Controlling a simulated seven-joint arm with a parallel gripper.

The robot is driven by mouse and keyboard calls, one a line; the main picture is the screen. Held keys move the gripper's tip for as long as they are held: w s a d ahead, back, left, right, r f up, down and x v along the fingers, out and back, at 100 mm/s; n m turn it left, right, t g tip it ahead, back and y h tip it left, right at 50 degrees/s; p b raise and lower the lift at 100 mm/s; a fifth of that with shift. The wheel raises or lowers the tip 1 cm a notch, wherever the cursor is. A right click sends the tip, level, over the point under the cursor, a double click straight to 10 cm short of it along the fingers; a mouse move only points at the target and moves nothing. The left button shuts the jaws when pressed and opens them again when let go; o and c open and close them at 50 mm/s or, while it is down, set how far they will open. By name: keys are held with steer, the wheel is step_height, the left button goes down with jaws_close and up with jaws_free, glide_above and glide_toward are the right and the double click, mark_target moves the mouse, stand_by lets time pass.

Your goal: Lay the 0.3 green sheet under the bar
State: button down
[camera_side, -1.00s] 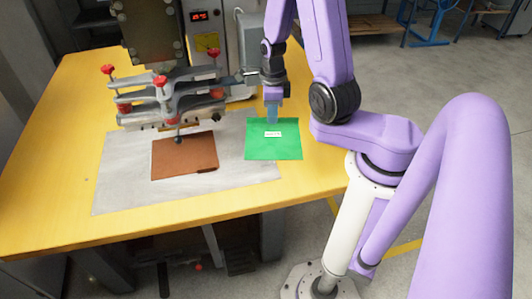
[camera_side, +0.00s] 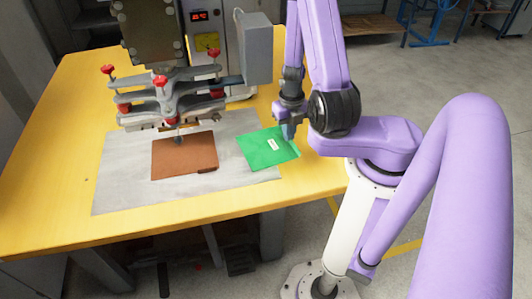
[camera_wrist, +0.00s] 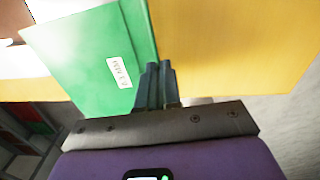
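The green sheet (camera_side: 262,152) with a white label lies turned at an angle over the right part of the grey plate (camera_side: 125,185) and the yellow table. In the wrist view, the green sheet (camera_wrist: 85,65) has a label that seems to read 0.3 MM. My gripper (camera_side: 288,132) is at the sheet's right edge. In the wrist view, my gripper's fingers (camera_wrist: 157,75) are close together on that edge. Whether the sheet is slightly raised is hard to tell. The bar (camera_side: 175,125) is low under the press's clamp frame, left of the sheet, and partly hidden.
A brown sheet (camera_side: 185,157) lies on the grey plate just in front of the bar. The clamp frame (camera_side: 170,95) with red knobs stands above. A grey box (camera_side: 258,50) is on the press's right side. The yellow table (camera_side: 50,190) is clear at left.

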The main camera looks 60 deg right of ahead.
steer(key=shift+w+d+f+m, duration=0.7)
steer(key=shift+w+d, duration=0.65)
steer(key=shift+d, duration=1.05)
steer(key=shift+f, duration=3.85)
steer(key=shift+f, duration=0.15)
steer(key=c, duration=1.3)
jaws_free()
steer(key=shift+c, duration=0.2)
step_height(320, 180, up, 8)
